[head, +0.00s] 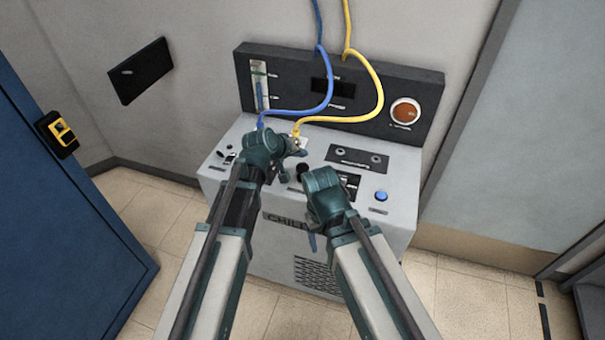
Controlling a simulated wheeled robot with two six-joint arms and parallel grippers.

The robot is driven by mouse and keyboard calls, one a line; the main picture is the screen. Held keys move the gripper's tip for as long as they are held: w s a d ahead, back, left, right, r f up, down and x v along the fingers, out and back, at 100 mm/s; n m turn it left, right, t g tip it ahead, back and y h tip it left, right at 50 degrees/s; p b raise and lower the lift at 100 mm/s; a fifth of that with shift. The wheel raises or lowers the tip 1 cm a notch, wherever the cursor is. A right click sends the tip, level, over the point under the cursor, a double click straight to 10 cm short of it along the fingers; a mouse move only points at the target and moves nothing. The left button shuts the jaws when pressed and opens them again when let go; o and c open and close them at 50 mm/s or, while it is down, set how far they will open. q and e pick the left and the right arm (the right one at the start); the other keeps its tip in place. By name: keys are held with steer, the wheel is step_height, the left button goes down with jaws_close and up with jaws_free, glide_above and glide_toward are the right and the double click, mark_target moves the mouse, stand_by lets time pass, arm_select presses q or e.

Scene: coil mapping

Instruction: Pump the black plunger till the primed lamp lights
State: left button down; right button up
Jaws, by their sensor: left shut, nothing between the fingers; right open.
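The black plunger (302,167) appears as a dark round knob on top of the grey chiller cabinet (250,215), between my two wrists and partly hidden. My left gripper (284,172) is shut and empty, just left of the knob; I cannot tell whether it touches it. My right gripper (312,238) is open, low at the cabinet's front, with its fingers mostly hidden behind my wrist. A round orange-brown lamp (405,111) sits at the right of the dark back panel. It looks dull, and its label is too small to read.
A blue hose (328,85) and a yellow hose (378,90) hang down to the cabinet top near my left gripper. A blue button (381,196) is at the right. A sight gauge (260,85) is on the back panel. A blue door (60,220) stands left.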

mark_target(302, 168)
arm_select(q)
steer(key=shift+f+b, duration=0.75)
steer(key=shift+f, duration=0.55)
arm_select(e)
steer(key=shift+f, duration=1.25)
arm_select(q)
steer(key=shift+f, duration=0.1)
arm_select(e)
steer(key=shift+f, duration=0.1)
arm_select(q)
steer(key=shift+f+b, duration=0.25)
steer(key=shift+b, duration=0.1)
arm_select(e)
steer(key=shift+f, duration=0.25)
arm_select(q)
steer(key=shift+f+b, duration=1.55)
arm_select(e)
steer(key=shift+f, duration=1.55)
arm_select(q)
steer(key=shift+r, duration=0.1)
arm_select(e)
steer(key=shift+r, duration=0.1)
arm_select(q)
steer(key=shift+r+p, duration=1.9)
steer(key=shift+p, duration=0.1)
arm_select(e)
steer(key=shift+r, duration=1.9)
